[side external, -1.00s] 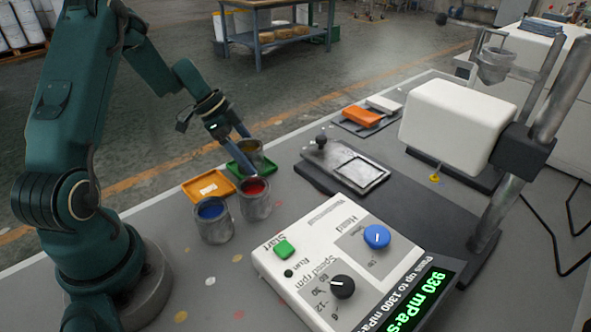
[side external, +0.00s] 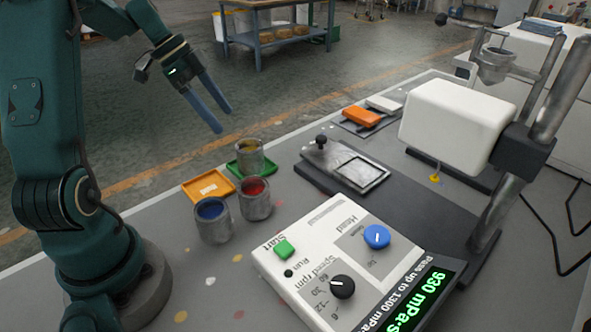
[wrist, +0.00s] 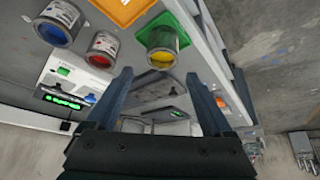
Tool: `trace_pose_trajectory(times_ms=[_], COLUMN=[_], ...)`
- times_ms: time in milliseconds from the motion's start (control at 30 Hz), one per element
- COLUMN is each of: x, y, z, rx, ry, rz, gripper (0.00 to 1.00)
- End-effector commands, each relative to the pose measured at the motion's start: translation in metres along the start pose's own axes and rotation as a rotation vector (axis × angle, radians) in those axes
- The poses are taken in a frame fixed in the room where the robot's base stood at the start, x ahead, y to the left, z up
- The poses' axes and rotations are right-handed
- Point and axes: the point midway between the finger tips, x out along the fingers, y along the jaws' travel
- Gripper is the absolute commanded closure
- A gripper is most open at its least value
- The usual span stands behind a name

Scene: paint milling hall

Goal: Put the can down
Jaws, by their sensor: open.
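Three metal paint cans stand upright on the grey table. The yellow-paint can (side external: 250,158) sits on the green tray (side external: 233,168); it also shows in the wrist view (wrist: 161,40). The red-paint can (side external: 255,203) and the blue-paint can (side external: 213,222) stand on the table nearer the instrument. An empty orange tray (side external: 209,187) lies left of the green one. My gripper (side external: 225,120) is raised above and behind the cans, its two blue fingers apart, with nothing between them. In the wrist view, the fingers (wrist: 155,85) are also spread and empty.
A white control box (side external: 325,262) with knobs and a green display stands in front right. A viscometer head (side external: 458,120) on a metal post stands at the right. A dark plate (side external: 345,165) lies beyond the box. The air around my gripper is clear.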

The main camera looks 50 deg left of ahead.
Motion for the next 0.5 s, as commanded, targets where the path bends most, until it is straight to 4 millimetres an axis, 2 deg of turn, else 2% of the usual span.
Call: trace_pose_trajectory(times_ms=[167,300,500], x=[-0.003,-0.005,-0.008], y=[0.040,0.091,0.159], z=[-0.038,-0.065,-0.076], rx=[-0.090,-0.213,-0.392], ry=[-0.089,-0.169,-0.192], rz=[-0.009,-0.067,-0.206], gripper=[0.15,0.15,0.15])
